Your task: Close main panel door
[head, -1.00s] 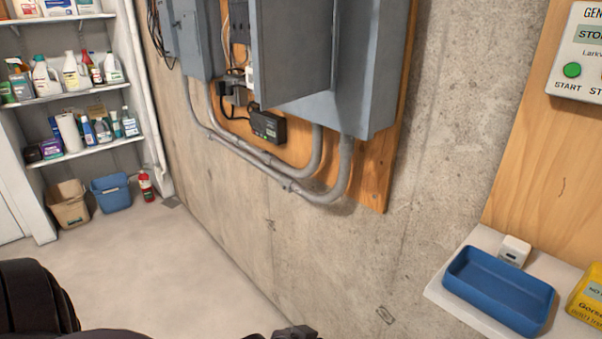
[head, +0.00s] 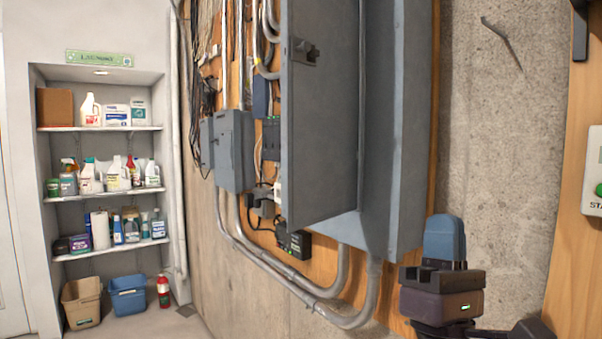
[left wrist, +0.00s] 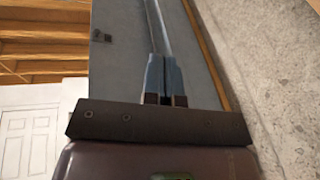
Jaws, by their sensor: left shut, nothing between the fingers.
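The main panel is a tall grey metal box (head: 398,130) on the wall. Its grey door (head: 322,110) stands open, swung out from the box, with a dark latch (head: 305,51) near its upper free edge. In the left wrist view the door (left wrist: 115,70) shows ahead, left of the fingers. My left gripper (head: 443,222) is right of the box's lower part in the head view. Its blue fingers are together and empty, pointing up, and they show in the left wrist view too (left wrist: 166,72). I cannot tell whether they touch the panel. My right gripper is out of view.
Grey conduits (head: 300,284) curve below the panel. A smaller grey box (head: 234,150) and cables are to its left. Shelves (head: 105,128) with bottles stand at the far left, above two bins and a red extinguisher (head: 163,291). Bare concrete wall lies right of the panel.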

